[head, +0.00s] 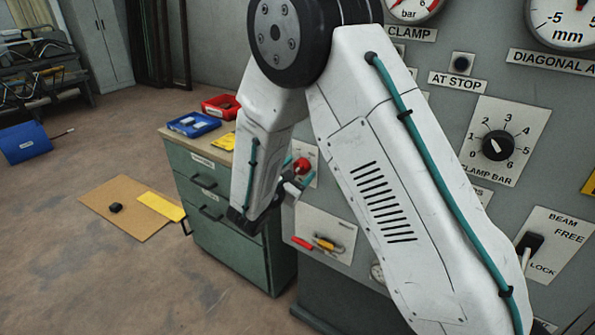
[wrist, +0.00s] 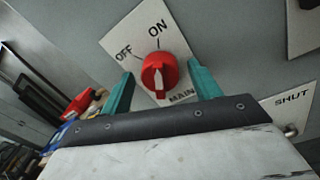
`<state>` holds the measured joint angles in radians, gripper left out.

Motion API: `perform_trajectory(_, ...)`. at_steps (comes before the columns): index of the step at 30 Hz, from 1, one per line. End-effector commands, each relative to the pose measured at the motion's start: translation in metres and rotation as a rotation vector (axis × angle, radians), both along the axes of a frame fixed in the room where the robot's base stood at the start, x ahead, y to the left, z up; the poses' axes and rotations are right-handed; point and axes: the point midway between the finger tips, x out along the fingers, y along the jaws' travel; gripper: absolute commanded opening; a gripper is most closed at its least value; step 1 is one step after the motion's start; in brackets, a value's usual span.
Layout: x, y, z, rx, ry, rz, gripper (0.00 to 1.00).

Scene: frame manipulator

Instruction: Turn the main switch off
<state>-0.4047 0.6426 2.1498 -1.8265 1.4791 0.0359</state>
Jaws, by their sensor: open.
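The main switch is a red round knob (wrist: 160,73) on a white plate (wrist: 135,42) marked OFF, ON and MAIN. Its white pointer seems to lie roughly along the line to the ON mark. In the wrist view my gripper (wrist: 161,70) is open, with one teal finger on each side of the knob. I cannot tell whether either finger touches it. In the head view the red knob (head: 302,165) shows beside my gripper (head: 296,178), partly hidden by my arm.
A plate marked SHUT (wrist: 290,102) with a small lever is right of the switch. Below the switch, a panel plate (head: 325,228) carries red and yellow handles. A green drawer cabinet (head: 215,190) with red and blue trays stands left of the panel. Cardboard (head: 125,215) lies on the floor.

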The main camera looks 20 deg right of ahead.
Motion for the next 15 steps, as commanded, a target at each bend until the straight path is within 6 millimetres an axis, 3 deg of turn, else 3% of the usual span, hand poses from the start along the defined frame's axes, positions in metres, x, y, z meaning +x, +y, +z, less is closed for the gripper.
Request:
perform_trajectory(3,-0.0002,-0.0005,-0.0001,0.000,0.000,-0.001,0.62)
perform_trajectory(8,-0.0002,-0.0004,-0.0001,0.000,0.000,-0.001,0.18)
perform_trajectory(15,-0.0003,-0.0001,0.0000,-0.005,0.007,-0.001,0.18)
